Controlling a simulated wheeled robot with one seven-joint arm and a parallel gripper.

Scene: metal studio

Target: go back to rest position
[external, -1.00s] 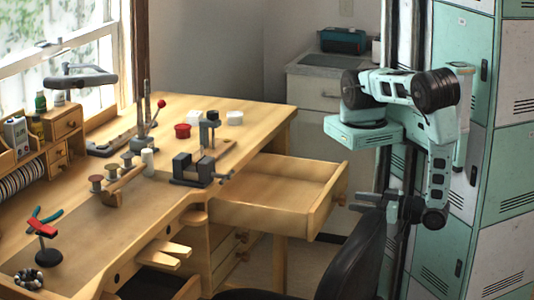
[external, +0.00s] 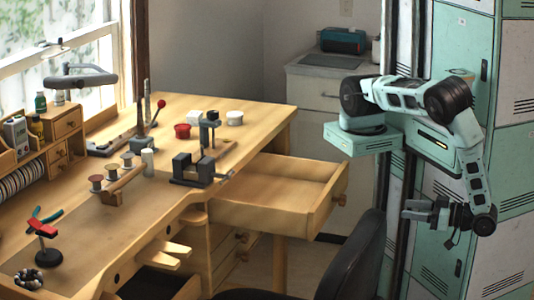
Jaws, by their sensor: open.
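My gripper (external: 418,211) is at the right of the external view, in front of the green and white lockers. Its fingers point left, toward the workbench, and it is open with nothing visible between the fingers. My arm is folded, with the elbow at the upper right and the forearm hanging down to the wrist. The gripper is well apart from the workbench (external: 110,235) and its open drawer (external: 270,215).
A dark chair (external: 352,260) stands left of and below my gripper. The pulled-out drawer juts from the bench toward my arm. Lockers (external: 510,180) stand close behind my arm.

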